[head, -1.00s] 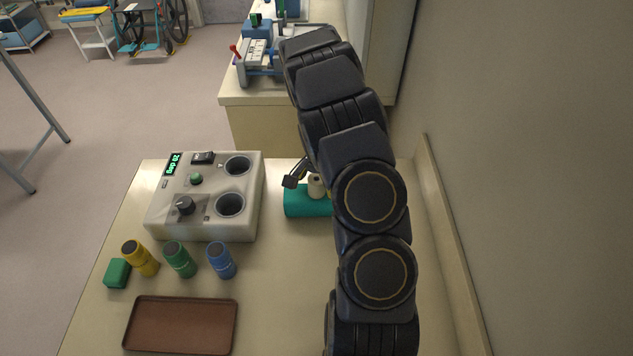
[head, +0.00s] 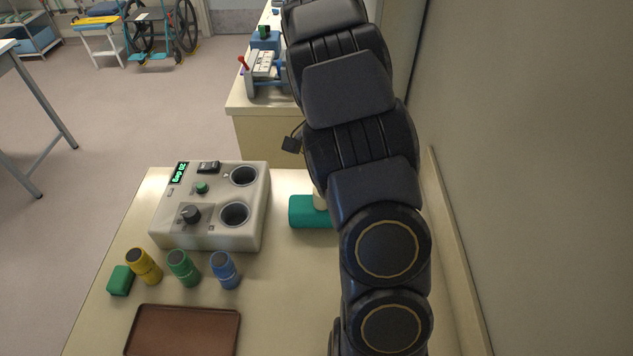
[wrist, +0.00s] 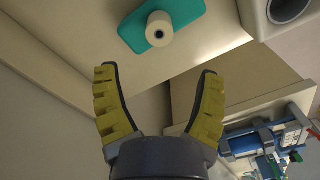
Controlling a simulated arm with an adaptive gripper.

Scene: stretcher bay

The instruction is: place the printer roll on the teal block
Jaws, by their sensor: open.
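The teal block (head: 309,211) lies on the table to the right of the grey device, partly hidden by my arm. The cream printer roll (head: 319,200) stands on it, mostly hidden behind my arm in the head view. In the wrist view the printer roll (wrist: 159,28) shows whole, upright on the teal block (wrist: 184,12), with nothing gripping it. My gripper (wrist: 158,72) is open and empty, its yellow-padded fingers apart from the roll. In the head view only one dark fingertip (head: 291,144) shows, beyond the block.
A grey device (head: 215,235) with two round wells stands left of the block. Yellow, green and blue cylinders (head: 225,270), a green block (head: 120,280) and a brown tray (head: 182,332) are nearer. A wall runs along the right. A second bench (head: 262,135) stands beyond.

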